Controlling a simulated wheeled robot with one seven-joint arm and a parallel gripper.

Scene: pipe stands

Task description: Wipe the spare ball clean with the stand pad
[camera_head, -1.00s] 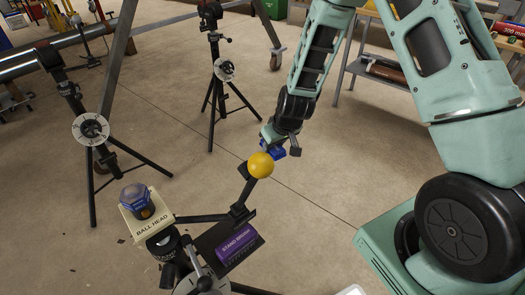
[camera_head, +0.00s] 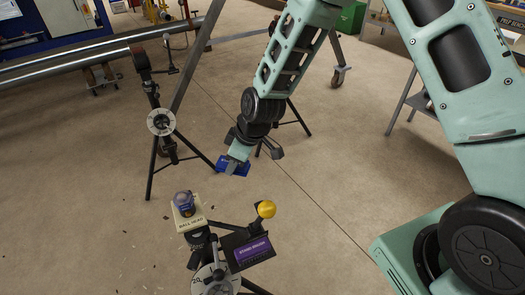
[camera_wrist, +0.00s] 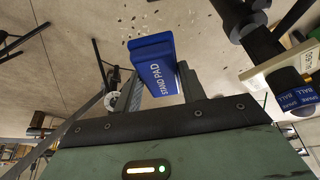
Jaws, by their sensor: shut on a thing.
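My gripper (camera_head: 240,158) is shut on the blue stand pad (camera_head: 233,167). In the wrist view the pad (camera_wrist: 152,62) sits between the fingers with its "STAND PAD" lettering showing.
A tripod with a round dial (camera_head: 161,122) stands at the left behind. Open floor lies to the right.

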